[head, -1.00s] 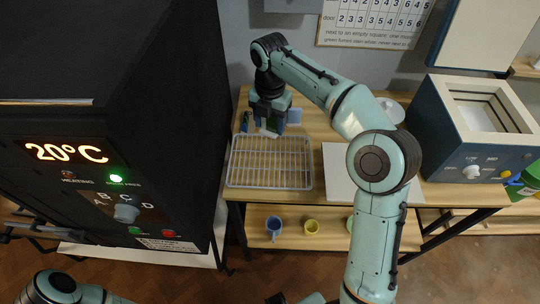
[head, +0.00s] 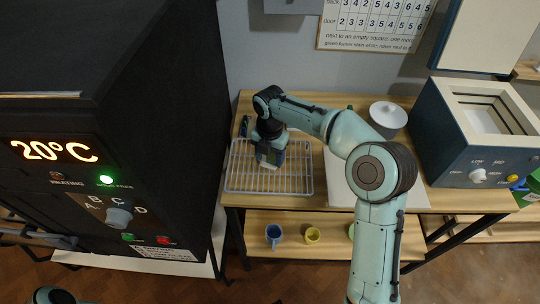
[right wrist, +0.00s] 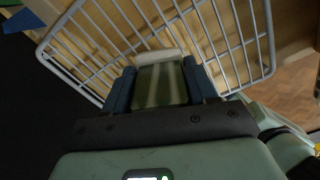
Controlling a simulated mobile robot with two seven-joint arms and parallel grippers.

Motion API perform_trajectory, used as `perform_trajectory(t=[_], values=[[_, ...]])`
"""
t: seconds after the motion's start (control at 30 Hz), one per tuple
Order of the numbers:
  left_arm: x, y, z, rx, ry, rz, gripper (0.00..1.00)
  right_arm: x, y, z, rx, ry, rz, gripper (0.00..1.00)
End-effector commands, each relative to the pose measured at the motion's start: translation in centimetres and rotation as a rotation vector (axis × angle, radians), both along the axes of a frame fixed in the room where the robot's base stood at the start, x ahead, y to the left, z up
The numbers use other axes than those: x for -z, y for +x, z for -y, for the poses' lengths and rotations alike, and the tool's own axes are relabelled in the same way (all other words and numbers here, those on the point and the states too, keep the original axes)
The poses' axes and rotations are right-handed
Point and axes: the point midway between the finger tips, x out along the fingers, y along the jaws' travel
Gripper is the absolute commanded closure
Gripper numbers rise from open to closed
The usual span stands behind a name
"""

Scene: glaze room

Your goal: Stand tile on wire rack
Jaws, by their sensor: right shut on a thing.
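The wire rack (head: 240,178) lies on the wooden table and fills much of the right wrist view (right wrist: 235,50). My right gripper (head: 270,158) is over the rear middle of the rack, pointing down. It is shut on a tile (right wrist: 160,85), which shows between the fingers as a dull green striped face with a pale end. In the head view the fingers hide most of the tile. I cannot tell whether its lower edge touches the wires. My left gripper is out of view.
A black kiln (head: 150,90) reading 20°C stands close on the left. Cups (head: 274,235) stand on the lower shelf.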

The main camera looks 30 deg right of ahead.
Motion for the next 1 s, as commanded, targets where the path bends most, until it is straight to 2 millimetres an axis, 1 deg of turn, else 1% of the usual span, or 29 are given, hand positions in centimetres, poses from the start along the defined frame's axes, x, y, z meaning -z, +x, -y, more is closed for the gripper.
perform_trajectory(t=[0.2,0.23,0.3,0.57,0.67,0.77,0.87,1.0], values=[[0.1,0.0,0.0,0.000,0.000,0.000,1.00,0.3,0.0,0.0,0.000,0.000,0.000,0.82],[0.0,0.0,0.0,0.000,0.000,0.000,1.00,0.3,0.0,0.0,0.000,-0.001,-0.001,0.37],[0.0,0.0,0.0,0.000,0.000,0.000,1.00,0.3,0.0,0.0,0.000,-0.001,-0.001,0.18],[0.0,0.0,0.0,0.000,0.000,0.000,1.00,0.2,0.0,0.0,0.000,0.000,0.000,0.18],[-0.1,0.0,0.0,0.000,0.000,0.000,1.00,-0.2,0.0,0.0,0.000,0.000,0.001,0.18],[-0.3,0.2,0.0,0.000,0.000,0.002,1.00,-1.5,0.1,0.0,0.001,0.000,0.003,0.18],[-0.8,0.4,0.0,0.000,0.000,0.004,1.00,-3.5,0.1,0.0,0.001,-0.001,0.005,0.18],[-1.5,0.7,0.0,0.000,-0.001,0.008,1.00,-6.8,0.1,0.0,0.000,0.001,0.006,0.18]])
